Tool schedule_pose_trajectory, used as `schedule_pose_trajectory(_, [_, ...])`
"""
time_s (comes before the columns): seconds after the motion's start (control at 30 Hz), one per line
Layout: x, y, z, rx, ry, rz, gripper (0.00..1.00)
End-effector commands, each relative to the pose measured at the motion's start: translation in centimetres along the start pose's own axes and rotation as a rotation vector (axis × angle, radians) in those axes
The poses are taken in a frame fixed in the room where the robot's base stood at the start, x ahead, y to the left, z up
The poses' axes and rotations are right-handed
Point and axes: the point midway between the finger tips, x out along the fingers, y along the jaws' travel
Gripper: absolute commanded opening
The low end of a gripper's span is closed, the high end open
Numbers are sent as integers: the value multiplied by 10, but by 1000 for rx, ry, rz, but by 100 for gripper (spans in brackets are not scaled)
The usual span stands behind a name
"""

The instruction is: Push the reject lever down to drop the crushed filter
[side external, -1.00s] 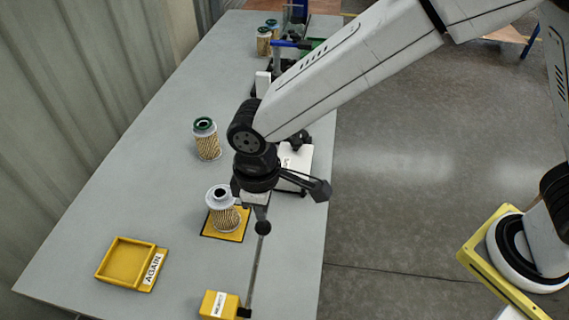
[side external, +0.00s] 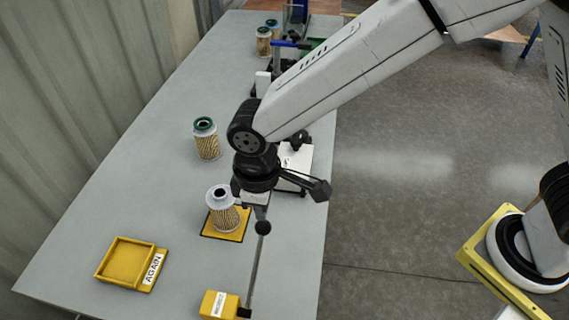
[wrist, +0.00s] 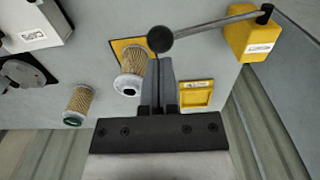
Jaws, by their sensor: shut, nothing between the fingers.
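The reject lever (side external: 254,272) is a thin grey rod with a black ball knob (side external: 263,228), rising from a yellow labelled block (side external: 219,305). In the wrist view the knob (wrist: 160,39) shows right at the fingertips. My gripper (side external: 259,212) is shut and empty, pointing down, its tips at or just above the knob; I cannot tell whether they touch. A pleated filter with a white cap (side external: 222,207) stands on a yellow square plate (side external: 209,232), left of my gripper. It looks slightly tilted; it also shows in the wrist view (wrist: 131,72).
A yellow tray marked AGAIN (side external: 127,262) lies at the table's front left. A green-capped filter (side external: 206,140) stands farther back. A white labelled device (side external: 296,160) sits behind my gripper. More filters (side external: 264,42) stand at the far end. The left middle of the table is clear.

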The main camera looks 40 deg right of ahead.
Motion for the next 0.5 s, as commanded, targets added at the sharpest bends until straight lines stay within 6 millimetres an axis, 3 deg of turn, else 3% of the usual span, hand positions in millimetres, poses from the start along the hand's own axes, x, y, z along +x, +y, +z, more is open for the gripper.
schedule_pose_trajectory(0.5, [5, 0, 0, 0, -1, 0, 0])
